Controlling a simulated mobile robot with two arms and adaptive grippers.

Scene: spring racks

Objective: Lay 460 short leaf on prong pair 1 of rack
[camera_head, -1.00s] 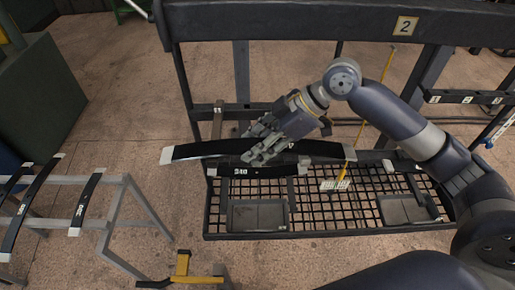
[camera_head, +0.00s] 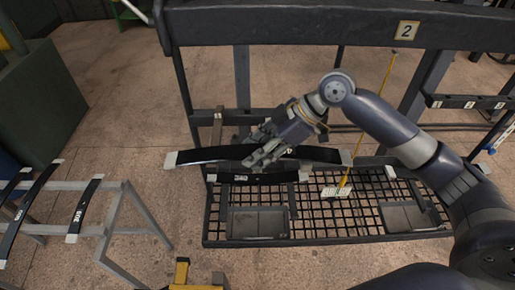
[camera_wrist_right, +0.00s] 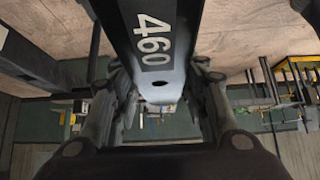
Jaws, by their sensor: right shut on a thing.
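My right gripper (camera_head: 262,155) is shut on a long black leaf (camera_head: 200,156) with pale ends, gripped near its middle in the head view. In the right wrist view the held leaf (camera_wrist_right: 150,70) reads 460 and shows a dark hole below the number. The leaf is roughly level, in front of the dark rack (camera_head: 290,28). A shorter black leaf (camera_head: 270,178) with a white number lies just below it on the rack's near side. A brownish prong (camera_head: 217,128) rises behind the held leaf's left part; other prongs are hidden. I cannot tell whether the held leaf touches the prongs. My left gripper is out of view.
Several black leaves (camera_head: 83,210) lie across a grey stand (camera_head: 112,200) at left. A mesh shelf (camera_head: 330,215) with dark trays spans the rack's lower part. A numbered bar (camera_head: 468,102) is at right. Open floor shows at left.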

